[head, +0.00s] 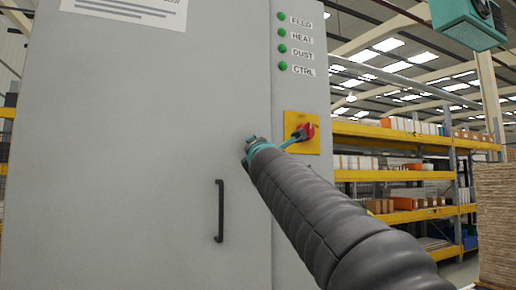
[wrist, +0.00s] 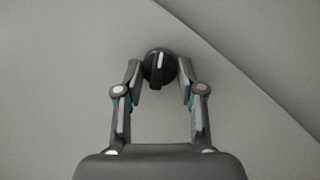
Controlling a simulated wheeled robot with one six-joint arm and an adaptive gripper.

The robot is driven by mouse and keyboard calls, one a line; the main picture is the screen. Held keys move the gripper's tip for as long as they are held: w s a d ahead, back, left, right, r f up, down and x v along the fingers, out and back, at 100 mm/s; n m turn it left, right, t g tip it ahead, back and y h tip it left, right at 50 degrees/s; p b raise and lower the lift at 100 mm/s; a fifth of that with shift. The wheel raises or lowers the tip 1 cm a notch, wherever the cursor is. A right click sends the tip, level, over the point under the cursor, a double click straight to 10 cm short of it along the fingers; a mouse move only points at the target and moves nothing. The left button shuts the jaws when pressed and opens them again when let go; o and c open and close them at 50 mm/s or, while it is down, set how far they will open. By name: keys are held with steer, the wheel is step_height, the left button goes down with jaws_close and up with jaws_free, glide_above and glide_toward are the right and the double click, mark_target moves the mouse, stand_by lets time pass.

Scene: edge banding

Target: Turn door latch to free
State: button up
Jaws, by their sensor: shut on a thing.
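The door latch (wrist: 159,68) is a round black knob with a pale line on its face, set in the grey cabinet door (head: 130,150). In the wrist view the pale line stands nearly upright in the picture. My gripper (wrist: 160,78) has one finger on each side of the knob and is shut on it. In the head view my gripper (head: 252,147) is at the door's right part, above and right of the black door handle (head: 220,210). The latch is hidden there behind my gripper and arm.
Right of the door seam, a red rotary switch (head: 306,131) sits on a yellow plate (head: 290,120), close to my arm. Several green lamps (head: 282,48) with labels are above it. Shelves (head: 395,176) and a brown stack (head: 497,220) stand further right.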

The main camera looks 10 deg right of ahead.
steer(key=m, duration=0.2)
steer(key=m+g+h+p, duration=0.1)
steer(key=m, duration=0.1)
steer(key=m+g+p, duration=0.1)
steer(key=shift+a+r+m+h, duration=0.15)
steer(key=shift+r+m+h, duration=0.15)
steer(key=shift+m, duration=0.1)
steer(key=shift+f, duration=0.1)
steer(key=o, duration=1.1)
steer(key=shift+o, duration=0.2)
steer(key=v, duration=1.2)
steer(key=shift+m, duration=0.4)
